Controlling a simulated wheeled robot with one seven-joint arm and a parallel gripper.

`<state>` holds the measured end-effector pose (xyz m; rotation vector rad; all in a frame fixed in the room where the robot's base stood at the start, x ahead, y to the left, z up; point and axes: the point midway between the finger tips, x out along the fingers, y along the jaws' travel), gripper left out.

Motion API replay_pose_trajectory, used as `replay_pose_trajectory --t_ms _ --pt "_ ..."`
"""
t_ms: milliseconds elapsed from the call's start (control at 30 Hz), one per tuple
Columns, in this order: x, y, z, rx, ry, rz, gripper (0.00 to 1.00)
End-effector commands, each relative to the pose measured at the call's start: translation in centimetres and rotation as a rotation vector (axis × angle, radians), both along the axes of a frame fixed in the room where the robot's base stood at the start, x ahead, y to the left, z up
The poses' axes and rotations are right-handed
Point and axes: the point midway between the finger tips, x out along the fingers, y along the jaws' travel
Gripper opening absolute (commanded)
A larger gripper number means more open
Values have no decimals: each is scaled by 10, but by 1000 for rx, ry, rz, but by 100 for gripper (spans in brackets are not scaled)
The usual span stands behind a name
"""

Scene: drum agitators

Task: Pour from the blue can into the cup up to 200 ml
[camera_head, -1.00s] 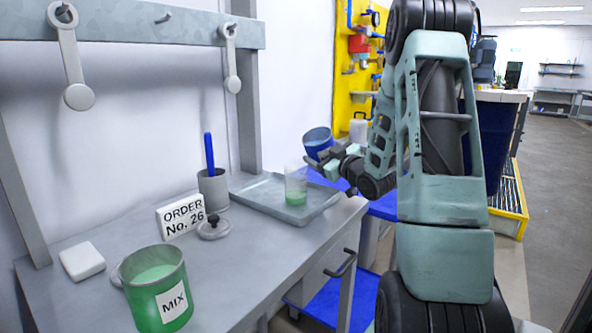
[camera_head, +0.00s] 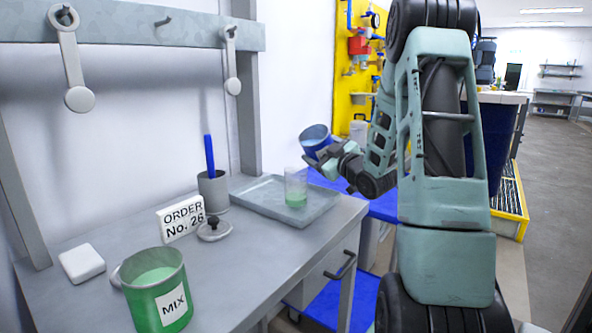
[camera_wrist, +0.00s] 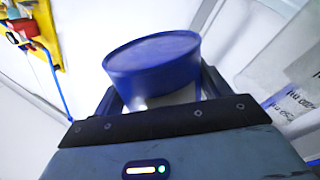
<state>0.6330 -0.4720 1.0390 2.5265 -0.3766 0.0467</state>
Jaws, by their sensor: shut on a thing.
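The blue can (camera_head: 316,139) is held by my gripper (camera_head: 322,160) above and beyond the right end of the tray, tilted with its mouth toward the upper left. In the wrist view the blue can (camera_wrist: 155,66) sits between the fingers with its flat blue end toward the camera. The clear cup (camera_head: 296,188) stands upright on the grey tray (camera_head: 262,212), with green liquid in its lower part. The can is apart from the cup, and no stream shows between them. Marks on the cup are too small to read.
A green MIX can (camera_head: 158,290) with green contents stands at the bench front. A lid (camera_head: 213,229), an ORDER No. 26 sign (camera_head: 181,218), a grey holder (camera_head: 213,190) with a blue stick and a white block (camera_head: 82,263) are left of the tray.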

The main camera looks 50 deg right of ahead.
Motion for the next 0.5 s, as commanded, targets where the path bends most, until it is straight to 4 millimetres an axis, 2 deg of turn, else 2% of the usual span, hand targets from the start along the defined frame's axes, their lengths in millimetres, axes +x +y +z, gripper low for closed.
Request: replay_pose_trajectory --t_ms 500 --pt "0 4 11 -57 2 0 39"
